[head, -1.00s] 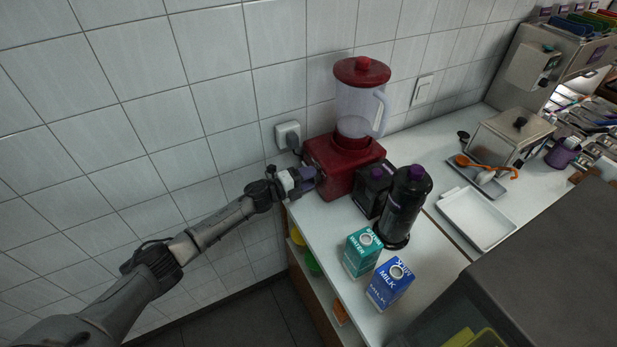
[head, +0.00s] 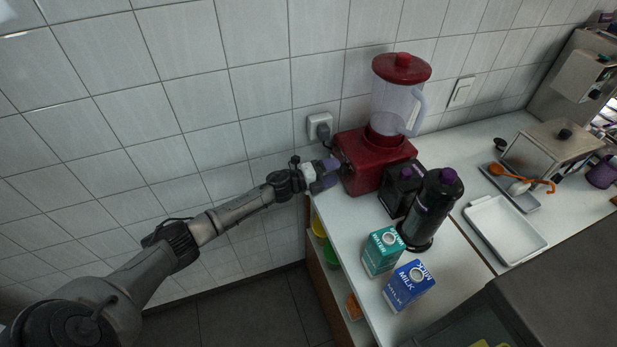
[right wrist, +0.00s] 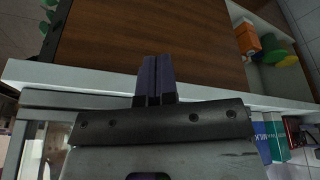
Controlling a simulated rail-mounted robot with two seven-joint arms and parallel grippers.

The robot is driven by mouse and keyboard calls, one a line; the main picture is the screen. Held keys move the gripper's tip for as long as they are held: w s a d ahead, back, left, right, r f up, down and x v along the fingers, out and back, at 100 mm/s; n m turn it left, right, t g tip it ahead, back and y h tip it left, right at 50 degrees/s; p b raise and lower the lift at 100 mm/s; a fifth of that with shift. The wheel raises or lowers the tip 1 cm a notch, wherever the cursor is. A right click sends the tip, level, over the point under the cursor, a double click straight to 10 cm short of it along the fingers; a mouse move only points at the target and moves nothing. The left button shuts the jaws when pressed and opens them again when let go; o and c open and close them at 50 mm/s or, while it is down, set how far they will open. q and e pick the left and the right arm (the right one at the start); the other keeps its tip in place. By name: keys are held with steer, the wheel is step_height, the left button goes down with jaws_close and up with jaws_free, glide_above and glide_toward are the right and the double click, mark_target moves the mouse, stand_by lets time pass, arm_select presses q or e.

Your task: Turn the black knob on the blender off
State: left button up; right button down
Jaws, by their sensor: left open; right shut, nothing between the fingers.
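The blender has a red base (head: 366,176), a clear jar (head: 396,103) and a red lid (head: 401,67). It stands upright on the white counter against the tiled wall. My left gripper (head: 333,172) is open at the left side of the base, its purple fingers close to or touching it. The black knob is not clearly visible; the gripper may cover it. My right gripper (right wrist: 155,80) is shut and empty in the right wrist view, in front of a brown wooden panel and away from the blender.
A dark boxy container (head: 400,189) and a black bottle (head: 431,211) stand just right of the blender. Teal water (head: 383,251) and blue milk cartons (head: 408,286) stand nearer the front. A white tray (head: 540,247) lies to the right. A wall socket (head: 320,127) with a plug is behind.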

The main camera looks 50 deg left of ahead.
arm_select(q)
steer(key=v, duration=1.2)
steer(key=shift+p, duration=0.3)
steer(key=shift+s, duration=0.1)
steer(key=s+d+f+n+g+y, duration=0.3)
steer(key=s+d+f+n+y, duration=0.6)
steer(key=d+n, duration=0.45)
steer(key=s+d+r+n+g+h, duration=0.1)
steer(key=s+d+n+g, duration=0.4)
steer(key=s, duration=0.6)
steer(key=s+d+r+n+g+h, duration=0.1)
steer(key=s+d+n+g, duration=0.35)
steer(key=s, duration=0.65)
step_height(320, 180, up, 31)
steer(key=d+m+p, duration=0.1)
steer(key=p, duration=3.1)
steer(key=shift+d+r+m, duration=0.15)
steer(key=shift+d+m, duration=0.15)
